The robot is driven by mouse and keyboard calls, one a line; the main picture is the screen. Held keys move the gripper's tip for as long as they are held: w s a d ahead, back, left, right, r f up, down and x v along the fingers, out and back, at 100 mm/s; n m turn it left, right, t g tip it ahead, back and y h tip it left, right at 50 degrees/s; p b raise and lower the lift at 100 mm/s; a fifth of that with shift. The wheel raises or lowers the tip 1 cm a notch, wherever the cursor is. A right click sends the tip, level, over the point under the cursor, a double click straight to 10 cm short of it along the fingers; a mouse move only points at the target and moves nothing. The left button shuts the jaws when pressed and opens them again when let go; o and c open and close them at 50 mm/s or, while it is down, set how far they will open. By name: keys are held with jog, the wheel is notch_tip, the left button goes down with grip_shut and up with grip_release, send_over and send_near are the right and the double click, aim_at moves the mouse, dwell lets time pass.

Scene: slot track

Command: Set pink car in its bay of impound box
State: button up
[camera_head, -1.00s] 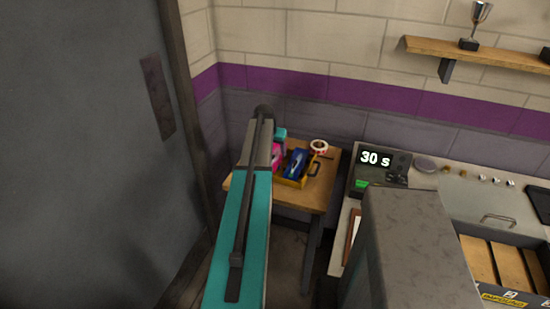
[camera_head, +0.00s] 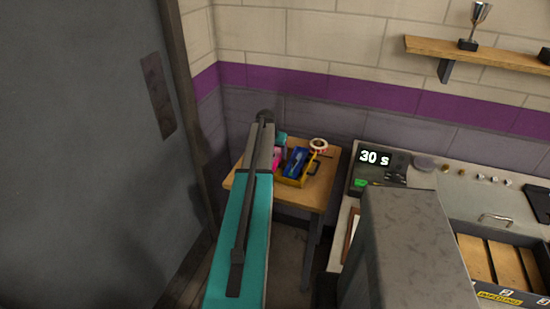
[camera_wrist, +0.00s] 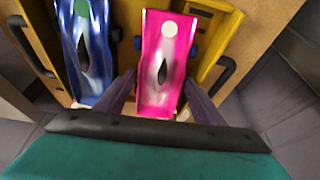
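The pink car (camera_wrist: 165,60) has a pale round spot and a dark cockpit. In the wrist view it lies among yellow walls, beside the blue car. It is partly hidden by my arm in the head view (camera_head: 277,158). My gripper (camera_wrist: 162,80) has one finger on each side of the pink car, the tips at or very near its sides. Whether they press on it I cannot tell. The impound box (camera_head: 500,297) is at the lower right of the head view, dark, with a yellow label and tan-floored bays.
The blue car (camera_wrist: 86,50) sits left of the pink one in the yellow carrier (camera_head: 292,182), on a small wooden table (camera_head: 318,194). A tape roll (camera_head: 318,146) lies behind. A timer reading 30 s (camera_head: 376,158) stands on the grey bench at right. A grey door is at left.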

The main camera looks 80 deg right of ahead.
jog(key=c, duration=1)
jog(key=shift+o, duration=0.2)
jog(key=shift+r, duration=0.15)
jog(key=shift+r+b, duration=1.55)
jog(key=shift+r, duration=3.3)
